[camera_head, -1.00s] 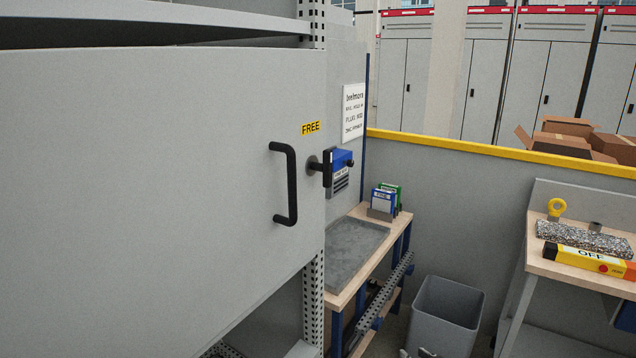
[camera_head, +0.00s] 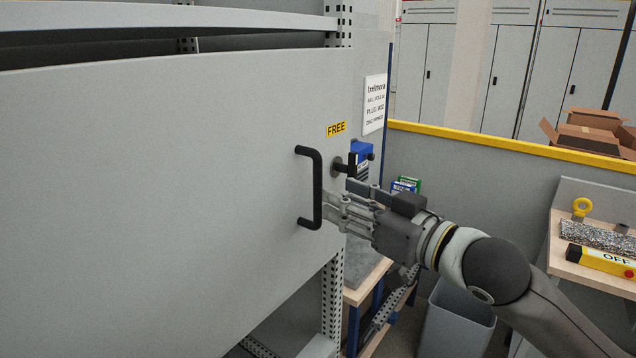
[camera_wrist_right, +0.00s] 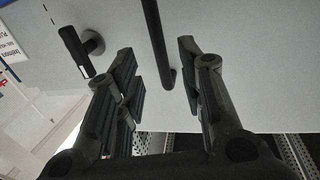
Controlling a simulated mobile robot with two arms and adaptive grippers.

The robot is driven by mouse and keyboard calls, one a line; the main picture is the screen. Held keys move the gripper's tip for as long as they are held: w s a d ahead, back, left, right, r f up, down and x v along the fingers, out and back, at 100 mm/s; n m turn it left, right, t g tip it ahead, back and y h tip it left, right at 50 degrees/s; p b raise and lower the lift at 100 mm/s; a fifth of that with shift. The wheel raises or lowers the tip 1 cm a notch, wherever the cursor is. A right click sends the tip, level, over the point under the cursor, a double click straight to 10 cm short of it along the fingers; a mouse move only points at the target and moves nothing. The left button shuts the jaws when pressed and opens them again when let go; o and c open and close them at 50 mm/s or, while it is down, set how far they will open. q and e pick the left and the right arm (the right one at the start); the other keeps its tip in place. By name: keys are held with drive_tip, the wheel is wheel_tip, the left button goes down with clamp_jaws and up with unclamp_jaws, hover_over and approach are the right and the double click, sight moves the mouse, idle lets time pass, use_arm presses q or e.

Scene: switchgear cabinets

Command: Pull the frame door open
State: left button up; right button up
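The frame door (camera_head: 160,170) is a large grey panel filling the left of the head view, with a yellow FREE label (camera_head: 336,128). Its black bar handle (camera_head: 316,190) stands upright near the door's right edge. My right gripper (camera_head: 340,205) is just right of the handle's lower half. In the right wrist view my right gripper (camera_wrist_right: 160,85) is open, and the handle (camera_wrist_right: 157,45) shows between its spread fingers, apart from both. A black latch knob (camera_head: 345,167) sits right of the handle; it also shows in the wrist view (camera_wrist_right: 75,48). My left gripper is not in view.
A wooden workbench (camera_head: 365,288) stands behind my right arm, with a grey bin (camera_head: 455,320) beside it. Another bench at the right holds a yellow OFF device (camera_head: 600,258). A grey partition with a yellow top edge (camera_head: 480,142) runs behind.

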sight(320, 190)
drive_tip(key=p+x, duration=0.1)
drive_tip(key=x, duration=0.6)
clamp_jaws()
